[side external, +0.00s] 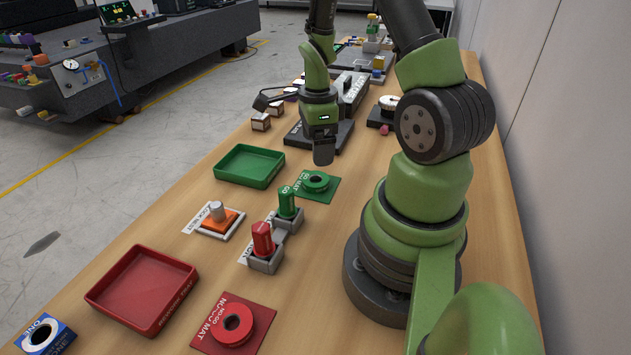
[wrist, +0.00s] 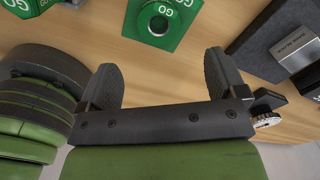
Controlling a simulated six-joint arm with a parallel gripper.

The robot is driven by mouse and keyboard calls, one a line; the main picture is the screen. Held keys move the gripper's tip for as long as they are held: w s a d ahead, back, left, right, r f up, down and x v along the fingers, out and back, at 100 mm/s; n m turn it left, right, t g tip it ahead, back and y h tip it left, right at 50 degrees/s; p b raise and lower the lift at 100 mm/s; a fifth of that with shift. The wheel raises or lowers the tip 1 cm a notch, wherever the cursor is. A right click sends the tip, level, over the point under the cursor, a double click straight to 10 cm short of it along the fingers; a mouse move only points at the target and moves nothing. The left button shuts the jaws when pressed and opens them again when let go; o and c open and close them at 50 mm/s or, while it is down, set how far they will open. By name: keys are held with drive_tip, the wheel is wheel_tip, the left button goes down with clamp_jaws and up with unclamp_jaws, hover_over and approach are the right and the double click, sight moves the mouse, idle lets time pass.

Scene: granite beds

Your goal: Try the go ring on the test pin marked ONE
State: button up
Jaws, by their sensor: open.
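The green go ring (side external: 316,181) lies flat on its green GO mat (side external: 327,194). In the wrist view the ring (wrist: 160,22) shows beyond my fingertips, at the upper middle. My gripper (side external: 323,155) hangs above and just behind the ring and mat in the side view. In the wrist view my gripper (wrist: 165,72) has its two fingers wide apart with nothing between them. A grey pin (side external: 217,210) stands upright in an orange nest on a white labelled plate.
A green plug gauge (side external: 287,202) and a red one (side external: 263,239) stand in grey holders. A green tray (side external: 249,166) and red tray (side external: 141,290) look empty. The red no-go ring (side external: 232,324) lies on its red mat.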

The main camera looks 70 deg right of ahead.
sight(317, 174)
wheel_tip(317, 174, down, 8)
drive_tip(key=shift+f, duration=0.2)
idle(0.3)
drive_tip(key=c, duration=1.1)
drive_tip(key=shift+c, duration=0.2)
drive_tip(key=shift+r, duration=0.15)
